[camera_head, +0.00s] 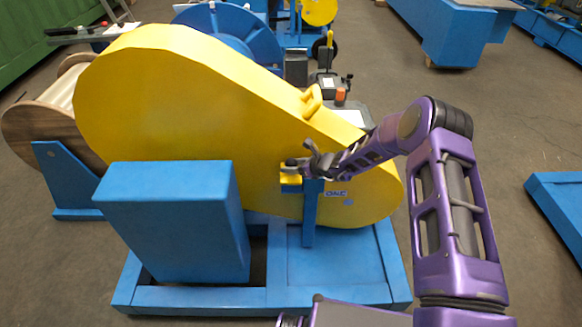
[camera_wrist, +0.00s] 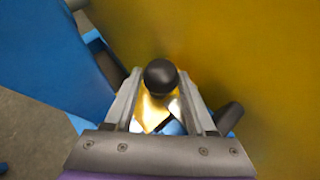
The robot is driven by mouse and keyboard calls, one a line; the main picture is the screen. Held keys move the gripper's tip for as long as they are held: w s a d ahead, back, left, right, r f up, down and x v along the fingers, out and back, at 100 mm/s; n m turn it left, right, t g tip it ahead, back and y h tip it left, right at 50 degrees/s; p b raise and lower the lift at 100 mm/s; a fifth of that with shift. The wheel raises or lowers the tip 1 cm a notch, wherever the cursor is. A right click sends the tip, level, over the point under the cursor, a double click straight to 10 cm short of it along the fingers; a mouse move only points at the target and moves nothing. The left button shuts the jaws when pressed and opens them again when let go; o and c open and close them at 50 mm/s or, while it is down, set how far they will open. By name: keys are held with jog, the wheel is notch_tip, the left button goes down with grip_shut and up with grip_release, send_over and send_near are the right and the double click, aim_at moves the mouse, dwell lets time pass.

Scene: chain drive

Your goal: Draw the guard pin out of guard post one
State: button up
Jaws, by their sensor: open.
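The guard pin shows as a round black knob (camera_wrist: 160,75) in the wrist view, and as a small dark knob (camera_head: 291,163) in the head view. It stands over a yellow bracket (camera_head: 290,180) at the top of a blue guard post (camera_head: 310,218), against the yellow chain guard (camera_head: 190,105). My gripper (camera_wrist: 158,84) is open, with one finger on each side of the knob and the knob between the fingertips. I cannot tell whether either finger touches it. The pin's shank is hidden below the knob. In the head view my gripper (camera_head: 306,160) is at the post top.
A blue box housing (camera_head: 170,225) stands left of the post on the blue base frame (camera_head: 210,298). A yellow handle (camera_head: 312,99) sits on the guard's upper edge. A dark cylinder (camera_wrist: 228,118) lies just right of my right finger. Open floor (camera_head: 505,130) is at the right.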

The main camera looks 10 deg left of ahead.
jog(key=shift+w+a+f, duration=0.25)
jog(key=shift+a+f, duration=0.1)
jog(key=shift+a, duration=0.1)
grip_shut()
jog(key=shift+r+p, duration=2.8)
jog(key=shift+r, duration=2.8)
